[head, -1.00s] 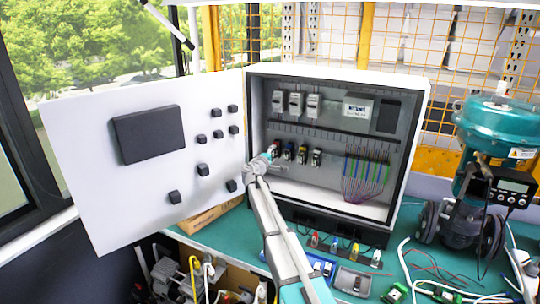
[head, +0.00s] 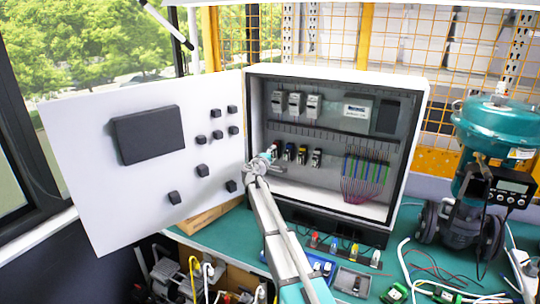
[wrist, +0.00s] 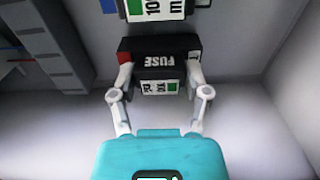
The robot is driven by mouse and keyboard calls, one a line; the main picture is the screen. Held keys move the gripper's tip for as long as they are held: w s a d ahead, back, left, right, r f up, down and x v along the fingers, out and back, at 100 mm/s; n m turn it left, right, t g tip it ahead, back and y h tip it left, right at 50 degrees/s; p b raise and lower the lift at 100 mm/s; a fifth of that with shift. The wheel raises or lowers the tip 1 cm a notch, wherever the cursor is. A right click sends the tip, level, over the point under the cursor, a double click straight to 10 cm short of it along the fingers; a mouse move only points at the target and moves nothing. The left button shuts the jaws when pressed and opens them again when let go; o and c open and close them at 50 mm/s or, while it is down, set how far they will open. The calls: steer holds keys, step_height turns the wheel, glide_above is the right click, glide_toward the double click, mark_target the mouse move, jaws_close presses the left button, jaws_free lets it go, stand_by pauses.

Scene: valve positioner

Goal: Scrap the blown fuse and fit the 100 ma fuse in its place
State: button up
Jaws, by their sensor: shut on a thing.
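My gripper (wrist: 160,82) is shut on a black block marked FUSE (wrist: 158,58), with a red patch at its left end and a white and green label on its near face. I cannot tell whether the block touches that holder. In the head view my gripper (head: 262,163) is inside the open cabinet, at the left end of a row of fuse holders (head: 302,154). The held block is mostly hidden there.
The cabinet door (head: 90,165) stands open on the left. Coloured wires (head: 365,175) hang at the cabinet's right. On the green bench below are several small coloured pieces (head: 334,245), a blue tray (head: 328,268) and a grey tray (head: 353,281). A teal valve actuator (head: 498,130) stands at right.

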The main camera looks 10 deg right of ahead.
steer(key=shift+w, duration=0.1)
steer(key=o, duration=0.9)
steer(key=shift+v, duration=3.6)
steer(key=shift+d, duration=0.15)
